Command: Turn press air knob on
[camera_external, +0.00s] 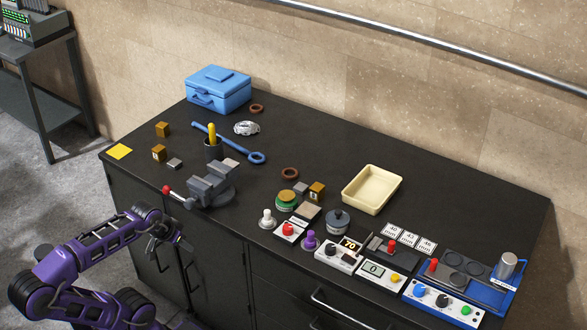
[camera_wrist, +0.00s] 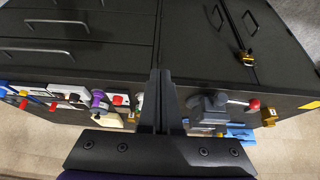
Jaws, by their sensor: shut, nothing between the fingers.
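The blue-and-white control panel (camera_external: 442,301) stands at the right front of the bench, with a blue knob (camera_external: 420,291), a black knob (camera_external: 443,300) and a green button (camera_external: 466,310). Which of these is the press air knob, and its setting, I cannot tell. Behind the panel is a blue-edged station with dark round plates (camera_external: 457,270), a red handle and a metal cylinder (camera_external: 508,264). My gripper (camera_external: 172,238) is low at the left, before the bench front, far from the panel. In the wrist view my gripper (camera_wrist: 158,78) is shut and empty.
A grey vise (camera_external: 213,188) with a red-tipped handle stands near the front left edge. Several small devices with knobs and buttons line the front edge. A cream tray (camera_external: 372,207) and a blue toolbox (camera_external: 218,88) sit farther back. Drawer handles (camera_external: 340,308) stick out of the bench front.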

